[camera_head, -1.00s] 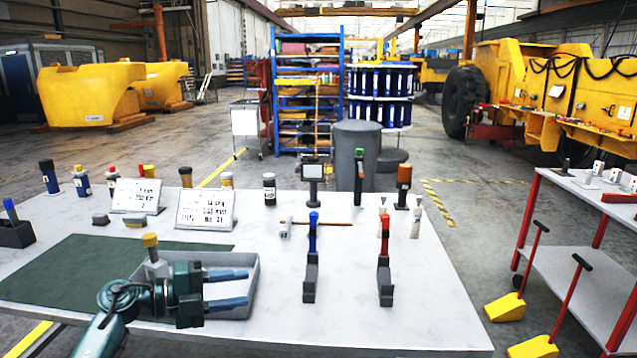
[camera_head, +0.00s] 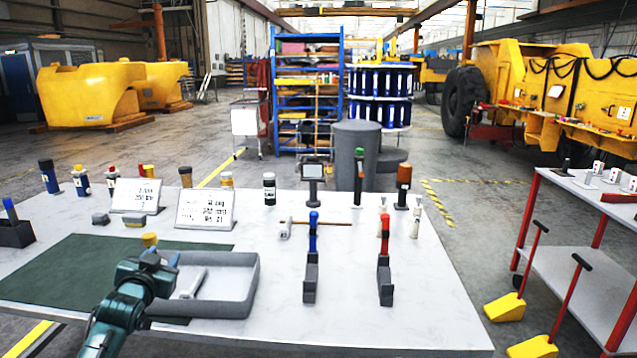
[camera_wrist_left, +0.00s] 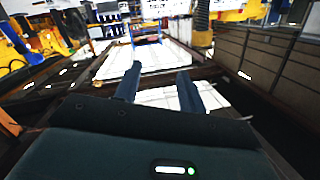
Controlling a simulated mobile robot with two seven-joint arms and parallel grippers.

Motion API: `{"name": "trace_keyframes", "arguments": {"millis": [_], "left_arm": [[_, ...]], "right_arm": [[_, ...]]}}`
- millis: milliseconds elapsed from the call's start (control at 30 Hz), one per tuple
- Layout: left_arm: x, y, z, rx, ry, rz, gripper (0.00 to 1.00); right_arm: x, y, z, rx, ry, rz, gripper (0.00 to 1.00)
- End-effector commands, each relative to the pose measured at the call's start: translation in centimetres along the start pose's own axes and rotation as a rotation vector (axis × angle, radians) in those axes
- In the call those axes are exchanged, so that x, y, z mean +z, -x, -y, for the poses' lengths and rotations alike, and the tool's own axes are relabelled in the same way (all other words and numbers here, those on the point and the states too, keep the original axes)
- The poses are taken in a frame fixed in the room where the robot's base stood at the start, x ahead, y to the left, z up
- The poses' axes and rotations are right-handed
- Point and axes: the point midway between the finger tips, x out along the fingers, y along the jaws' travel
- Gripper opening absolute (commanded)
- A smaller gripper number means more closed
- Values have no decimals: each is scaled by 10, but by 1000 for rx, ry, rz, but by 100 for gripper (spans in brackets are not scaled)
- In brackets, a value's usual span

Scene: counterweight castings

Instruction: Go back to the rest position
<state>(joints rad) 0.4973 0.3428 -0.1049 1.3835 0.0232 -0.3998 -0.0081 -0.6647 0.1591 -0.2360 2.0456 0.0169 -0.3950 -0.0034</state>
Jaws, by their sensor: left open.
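My left gripper shows in the left wrist view (camera_wrist_left: 159,78), its two dark fingers apart with nothing between them. In the head view, my teal left arm comes in from the lower left and ends over the left part of the grey tray (camera_head: 225,307). The fingers cannot be made out there. The tray lies on the white table (camera_head: 400,325), partly over the green mat (camera_head: 70,275). A light grey bar-shaped item (camera_head: 190,286) lies in the tray. A yellow-topped item (camera_head: 149,240) shows just behind my wrist, its lower part hidden. My right gripper is not in view.
Blue-topped (camera_head: 312,235) and red-topped (camera_head: 385,235) tools stand in dark holders right of the tray. Two sign cards (camera_head: 205,210) (camera_head: 136,195) and several bottles stand along the back. A red-framed cart (camera_head: 530,215) stands at right. The table's front right is clear.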

Motion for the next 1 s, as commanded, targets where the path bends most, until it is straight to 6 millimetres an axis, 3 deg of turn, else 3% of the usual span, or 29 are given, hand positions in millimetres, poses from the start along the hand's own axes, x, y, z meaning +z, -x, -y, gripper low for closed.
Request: {"name": "trace_keyframes", "arguments": {"millis": [33,267,367,500,700,800,900,1000], "left_arm": [[23,12,-21,32,-1,26,40],[96,74,-94,149,11,110,40],[131,118,-131,215,30,162,40],[175,200,-183,312,79,248,40],[204,312,-230,410,167,364,40],[207,349,-240,434,203,403,40],[208,370,-246,448,224,427,40],[208,379,-248,453,233,437,40]], "right_arm": [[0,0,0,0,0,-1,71],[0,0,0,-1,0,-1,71],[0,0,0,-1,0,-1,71],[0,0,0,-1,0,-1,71],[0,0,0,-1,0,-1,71],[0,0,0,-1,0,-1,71],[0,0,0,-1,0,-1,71],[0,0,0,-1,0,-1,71]]}}
